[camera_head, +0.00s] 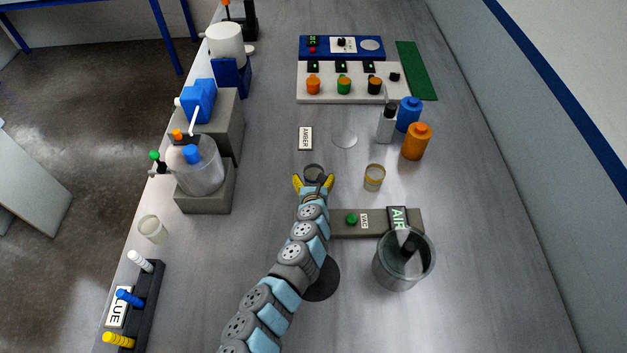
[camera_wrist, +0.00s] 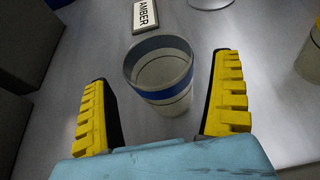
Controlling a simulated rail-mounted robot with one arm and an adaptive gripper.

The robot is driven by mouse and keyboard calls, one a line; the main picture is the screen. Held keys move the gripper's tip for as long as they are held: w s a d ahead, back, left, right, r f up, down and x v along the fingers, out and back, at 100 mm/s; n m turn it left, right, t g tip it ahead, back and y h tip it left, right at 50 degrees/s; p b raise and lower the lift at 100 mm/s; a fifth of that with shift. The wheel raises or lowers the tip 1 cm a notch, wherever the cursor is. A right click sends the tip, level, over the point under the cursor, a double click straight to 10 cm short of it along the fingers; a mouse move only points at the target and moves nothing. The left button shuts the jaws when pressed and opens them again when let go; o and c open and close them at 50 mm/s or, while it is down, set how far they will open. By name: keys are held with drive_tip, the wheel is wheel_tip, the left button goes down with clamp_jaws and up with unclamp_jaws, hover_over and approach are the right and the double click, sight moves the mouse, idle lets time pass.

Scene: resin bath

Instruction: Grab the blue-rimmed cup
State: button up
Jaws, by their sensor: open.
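The blue-rimmed cup (camera_wrist: 165,92) is a clear cup with a blue band, standing upright ahead of my gripper in the wrist view. In the head view the cup (camera_head: 313,169) shows just beyond the fingertips, and its lower part is hidden by my gripper. My gripper (camera_head: 313,182) is open, with its yellow fingers spread. In the wrist view my gripper (camera_wrist: 163,78) has one finger on each side of the cup, with visible gaps. Nothing is held.
An amber-banded cup (camera_head: 374,178) stands to the right. An AMBER label (camera_head: 305,138) lies beyond the blue-rimmed cup. A grey AIR/VAC bar (camera_head: 377,222) and a clear chamber (camera_head: 403,262) are at the near right. Orange (camera_head: 416,143) and blue bottles (camera_head: 409,115) stand farther right.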

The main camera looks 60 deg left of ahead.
drive_tip(key=shift+x, duration=1.25)
drive_tip(key=c, duration=1.1)
